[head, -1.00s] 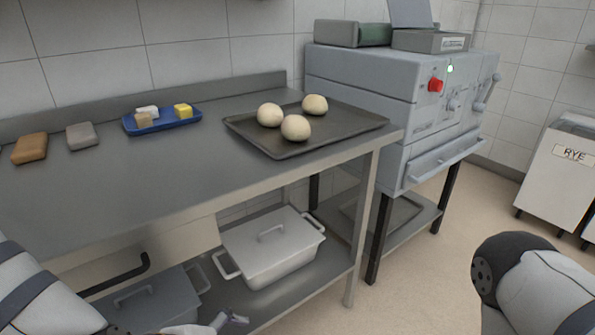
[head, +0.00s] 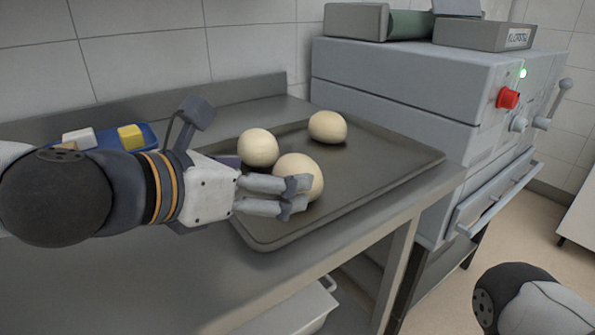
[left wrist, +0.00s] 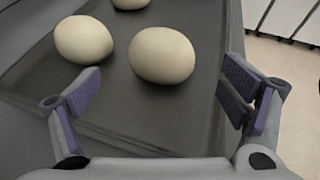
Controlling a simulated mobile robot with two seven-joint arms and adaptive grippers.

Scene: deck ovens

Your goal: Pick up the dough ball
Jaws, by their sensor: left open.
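Three pale, round dough balls lie on a dark baking tray (head: 370,190) on the steel table. The nearest dough ball (head: 297,168) is partly hidden behind my left gripper (head: 300,195) in the head view. A second dough ball (head: 258,147) is to its left and a third dough ball (head: 328,127) is farther back. In the left wrist view, the left gripper (left wrist: 165,98) is open and empty, with the nearest dough ball (left wrist: 162,55) ahead of and between its spread fingers, apart from both. Another dough ball (left wrist: 83,40) is beyond the left finger. My right gripper is not in view.
A blue tray (head: 150,133) with yellow and pale blocks is partly behind my left arm. A grey oven (head: 410,100) with a red knob (head: 508,98) stands right of the table. A white lidded container (head: 285,310) sits below.

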